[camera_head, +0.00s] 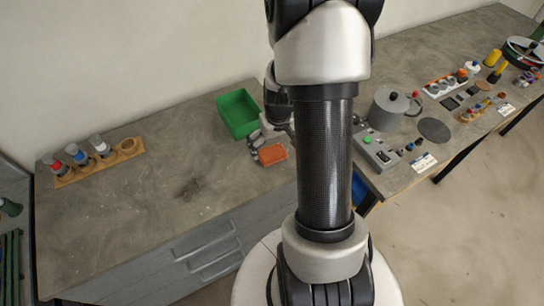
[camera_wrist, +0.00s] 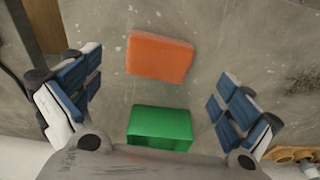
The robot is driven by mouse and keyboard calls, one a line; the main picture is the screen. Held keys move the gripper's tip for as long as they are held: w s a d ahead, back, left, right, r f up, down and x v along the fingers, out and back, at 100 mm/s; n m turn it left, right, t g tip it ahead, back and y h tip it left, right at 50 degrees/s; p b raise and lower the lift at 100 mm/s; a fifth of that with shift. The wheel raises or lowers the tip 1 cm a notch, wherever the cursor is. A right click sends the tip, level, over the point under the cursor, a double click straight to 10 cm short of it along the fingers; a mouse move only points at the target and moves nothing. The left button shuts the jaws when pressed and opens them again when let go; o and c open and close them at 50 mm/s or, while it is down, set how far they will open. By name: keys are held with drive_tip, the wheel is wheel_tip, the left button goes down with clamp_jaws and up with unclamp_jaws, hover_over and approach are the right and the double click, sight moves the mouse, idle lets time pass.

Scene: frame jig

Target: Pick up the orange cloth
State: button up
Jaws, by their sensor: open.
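The orange cloth (camera_head: 272,154) lies flat on the grey workbench, just in front of the green bin, in the head view. In the wrist view the cloth (camera_wrist: 160,57) is a folded orange block, centred ahead of and between the fingers. My gripper (camera_wrist: 153,95) is open and empty, its blue-padded fingers spread wide to either side. In the head view my gripper (camera_head: 257,143) is beside the cloth's left end, partly hidden by my arm. I cannot tell its exact height above the bench.
A green bin (camera_head: 239,113) stands behind the cloth; it also shows in the wrist view (camera_wrist: 160,124). A wooden rack (camera_head: 95,162) with several bottles is at the left. A grey pot (camera_head: 389,108) and a control box (camera_head: 376,150) are at the right. The bench's left middle is clear.

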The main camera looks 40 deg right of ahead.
sight(272, 152)
drive_tip(key=shift+w+d+f+b, duration=0.15)
drive_tip(key=shift+f+b, duration=0.25)
drive_tip(key=shift+f, duration=0.5)
drive_tip(key=shift+w+f+b, duration=0.3)
drive_tip(key=shift+f+b, duration=0.05)
drive_tip(key=shift+f, duration=0.5)
drive_tip(key=shift+w+d+f+b, duration=0.15)
drive_tip(key=shift+f+b, duration=0.25)
drive_tip(key=shift+f, duration=0.5)
drive_tip(key=shift+c, duration=0.3)
drive_tip(key=c, duration=1)
drive_tip(key=shift+r, duration=0.15)
wheel_tip(272, 152, up, 20)
drive_tip(key=p, duration=0.6)
drive_tip(key=shift+p, duration=0.3)
